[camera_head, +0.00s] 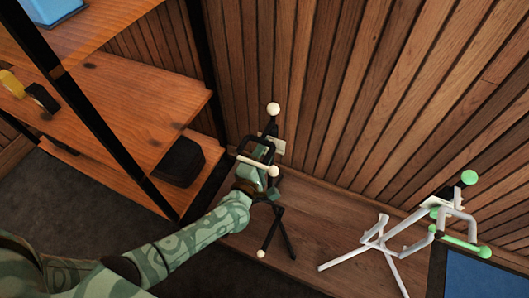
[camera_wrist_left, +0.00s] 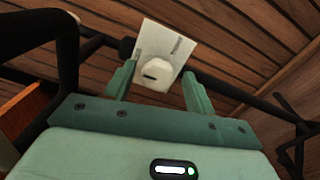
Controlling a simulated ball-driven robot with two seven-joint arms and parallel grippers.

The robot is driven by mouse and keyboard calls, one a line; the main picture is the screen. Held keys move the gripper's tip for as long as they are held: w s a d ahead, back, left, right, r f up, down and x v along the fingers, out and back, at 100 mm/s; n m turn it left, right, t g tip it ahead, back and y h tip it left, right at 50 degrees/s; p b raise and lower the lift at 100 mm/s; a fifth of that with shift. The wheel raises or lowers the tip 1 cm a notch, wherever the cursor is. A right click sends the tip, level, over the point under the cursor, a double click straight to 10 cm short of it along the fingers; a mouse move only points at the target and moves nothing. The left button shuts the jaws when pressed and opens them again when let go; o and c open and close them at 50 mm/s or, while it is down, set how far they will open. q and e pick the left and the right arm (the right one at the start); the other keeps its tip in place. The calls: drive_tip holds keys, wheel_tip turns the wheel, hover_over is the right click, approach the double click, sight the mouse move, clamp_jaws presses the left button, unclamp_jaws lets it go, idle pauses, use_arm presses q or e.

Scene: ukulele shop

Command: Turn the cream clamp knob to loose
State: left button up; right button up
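The cream clamp knob (camera_wrist_left: 157,76) shows in the left wrist view as a pale faceted knob with a short dark mark, in front of a white printed plate (camera_wrist_left: 178,45). The two green fingers of my left gripper (camera_wrist_left: 160,80) are apart, one on each side of the knob, with small gaps seeming to show. In the head view my left gripper (camera_head: 266,168) is at the black stand (camera_head: 270,232) with cream tips and hides the knob. The plate's lettering is too small to read. My right gripper is in neither view.
A white stand (camera_head: 381,233) with green ends is to the right on the wooden bench (camera_head: 325,220). A blue panel (camera_head: 485,275) is at lower right. Wooden shelves (camera_head: 140,95) with a black case (camera_head: 181,162) and tape rolls are at left. A plank wall (camera_head: 330,80) stands behind.

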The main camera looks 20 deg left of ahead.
sight(266, 151)
use_arm(q)
drive_tip(key=shift+r, duration=0.15)
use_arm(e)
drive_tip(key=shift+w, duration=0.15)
use_arm(q)
drive_tip(key=s+p, duration=0.1)
drive_tip(key=s, duration=0.3)
drive_tip(key=shift+r+p, duration=0.15)
drive_tip(key=shift+p, duration=0.2)
drive_tip(key=s+p, duration=0.3)
drive_tip(key=s, duration=0.9)
drive_tip(key=shift+s+a+f, duration=0.15)
drive_tip(key=shift+a+f, duration=0.05)
drive_tip(key=shift+a, duration=0.1)
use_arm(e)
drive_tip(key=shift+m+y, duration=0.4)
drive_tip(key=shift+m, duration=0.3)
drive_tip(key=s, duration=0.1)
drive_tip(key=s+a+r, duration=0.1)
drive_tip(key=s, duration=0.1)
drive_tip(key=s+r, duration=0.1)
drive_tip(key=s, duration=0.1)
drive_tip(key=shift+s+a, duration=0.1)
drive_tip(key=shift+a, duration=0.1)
